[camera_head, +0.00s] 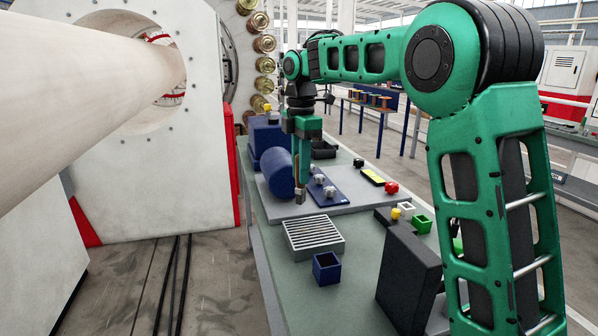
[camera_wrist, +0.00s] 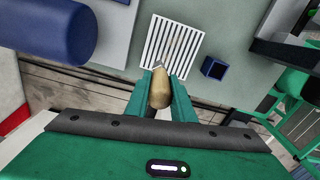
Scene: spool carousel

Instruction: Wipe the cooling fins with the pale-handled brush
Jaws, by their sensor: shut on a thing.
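The cooling fins (camera_head: 312,235) are a light grey block with dark slots on the green bench top. In the wrist view the fins (camera_wrist: 172,44) lie just beyond my fingertips. My gripper (camera_head: 302,160) points down, above and slightly behind the fins in the head view. In the wrist view my gripper (camera_wrist: 160,90) is shut on the pale wooden handle of the brush (camera_wrist: 159,90). The brush (camera_head: 301,190) hangs below the fingers in the head view. Its lower end is small there, and I cannot tell whether it touches anything.
A dark blue open box (camera_head: 326,268) stands beside the fins. A blue cylinder (camera_head: 277,172) lies behind on a grey plate (camera_head: 262,196). A tall dark panel (camera_head: 408,275) and a red knob (camera_head: 391,187) are to the right. Bare bench (camera_head: 352,290) lies between box and panel.

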